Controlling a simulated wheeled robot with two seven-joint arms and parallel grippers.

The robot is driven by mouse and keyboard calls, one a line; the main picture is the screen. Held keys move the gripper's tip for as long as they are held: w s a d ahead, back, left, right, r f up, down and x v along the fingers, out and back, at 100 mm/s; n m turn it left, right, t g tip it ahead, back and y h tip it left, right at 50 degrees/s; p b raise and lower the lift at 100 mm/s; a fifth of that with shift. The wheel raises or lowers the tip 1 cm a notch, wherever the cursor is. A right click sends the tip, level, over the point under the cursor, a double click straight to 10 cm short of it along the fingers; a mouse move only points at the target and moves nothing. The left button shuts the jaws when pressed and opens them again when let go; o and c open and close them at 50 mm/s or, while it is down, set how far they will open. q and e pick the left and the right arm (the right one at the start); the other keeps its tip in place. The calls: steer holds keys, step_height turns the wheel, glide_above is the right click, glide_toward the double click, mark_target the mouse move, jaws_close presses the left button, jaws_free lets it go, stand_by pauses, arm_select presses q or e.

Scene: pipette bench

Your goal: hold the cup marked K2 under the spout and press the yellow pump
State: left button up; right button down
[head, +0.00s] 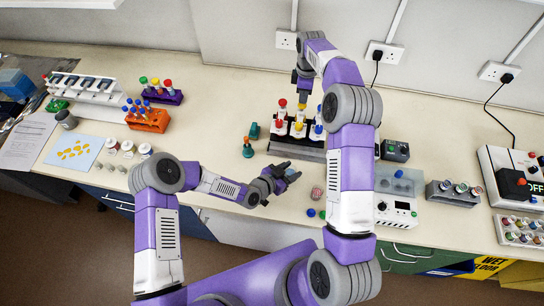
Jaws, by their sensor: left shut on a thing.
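My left gripper (281,173) is shut on a small pale cup (293,176) in front of the pump rack. Its marking cannot be read at this size, and the fingers hide part of it. My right gripper (302,97) points down over the back of the rack, close above the tops. Its fingers are too small and overlapped to tell open from shut. The spouts are hard to make out.
A white device (398,208) and a grey button box (452,193) stand to the right. Tube racks (148,120) stand to the left.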

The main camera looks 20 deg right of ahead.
arm_select(q)
steer(key=shift+s+d+f, duration=0.15)
steer(key=shift+d, duration=0.25)
steer(key=w+d, duration=0.2)
steer(key=w, duration=0.1)
steer(key=w+d, duration=0.2)
steer(key=w, duration=0.1)
steer(key=w+d, duration=0.1)
steer(key=w, duration=0.2)
steer(key=shift+w+d, duration=0.35)
steer(key=shift+d, duration=0.05)
steer(key=shift+w+d, duration=0.25)
steer(key=shift+w, duration=0.4)
arm_select(e)
steer(key=shift+f, duration=1.65)
steer(key=shift+r, duration=3.85)
